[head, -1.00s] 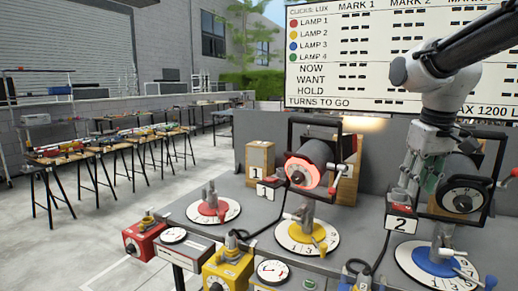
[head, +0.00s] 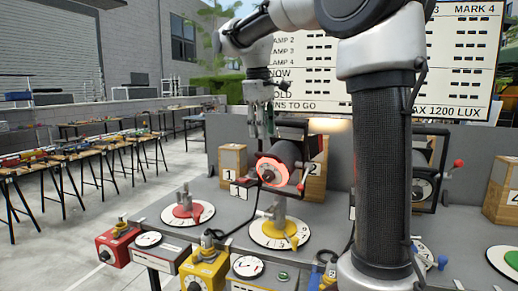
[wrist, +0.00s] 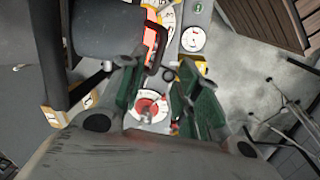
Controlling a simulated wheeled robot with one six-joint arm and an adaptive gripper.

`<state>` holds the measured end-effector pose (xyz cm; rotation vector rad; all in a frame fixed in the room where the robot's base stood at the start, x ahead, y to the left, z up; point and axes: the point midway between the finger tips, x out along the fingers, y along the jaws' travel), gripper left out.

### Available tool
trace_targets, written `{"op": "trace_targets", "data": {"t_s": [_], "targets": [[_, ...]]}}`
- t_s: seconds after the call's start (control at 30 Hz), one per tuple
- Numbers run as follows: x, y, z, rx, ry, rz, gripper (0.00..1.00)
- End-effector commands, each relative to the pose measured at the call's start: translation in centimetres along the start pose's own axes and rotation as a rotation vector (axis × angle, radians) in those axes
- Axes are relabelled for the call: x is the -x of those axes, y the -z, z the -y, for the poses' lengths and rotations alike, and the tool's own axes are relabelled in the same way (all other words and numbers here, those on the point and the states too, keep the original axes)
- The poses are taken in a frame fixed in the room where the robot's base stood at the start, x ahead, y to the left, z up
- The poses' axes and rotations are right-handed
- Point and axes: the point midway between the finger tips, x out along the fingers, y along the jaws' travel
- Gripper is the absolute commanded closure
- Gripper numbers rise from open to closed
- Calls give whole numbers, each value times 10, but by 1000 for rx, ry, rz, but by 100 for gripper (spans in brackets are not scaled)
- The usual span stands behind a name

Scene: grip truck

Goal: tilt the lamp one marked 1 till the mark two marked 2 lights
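A red knob (head: 301,187) is at the yoke's right side. The wooden block marked 2 (head: 316,180) stands behind it, partly hidden. My gripper (head: 262,135) points down, above and left of the lamp, apparently touching nothing. In the wrist view its green-padded fingers (wrist: 155,88) are apart and empty.
A wooden block marked 1 (head: 230,160) stands left of the lamp. My arm hides part of the scoreboard (head: 465,70).

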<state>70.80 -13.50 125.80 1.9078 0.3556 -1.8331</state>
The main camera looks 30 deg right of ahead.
Motion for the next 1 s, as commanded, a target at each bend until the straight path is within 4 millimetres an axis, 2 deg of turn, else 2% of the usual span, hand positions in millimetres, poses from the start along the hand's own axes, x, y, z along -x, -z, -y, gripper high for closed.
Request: {"op": "trace_targets", "data": {"t_s": [0.1, 0.3, 0.47, 0.7, 0.87, 0.9, 1.0], "targets": [[-22, -1, 0, -1, 1, 3, 67], [-51, -1, 0, -2, 1, 3, 67], [-61, -1, 0, -1, 0, 1, 67], [-62, 0, 0, -2, 0, 0, 67], [-62, 0, 0, -2, 0, 0, 96], [-61, 0, 0, -2, 0, 0, 100], [-61, 0, 0, -2, 0, 0, 100]]}}
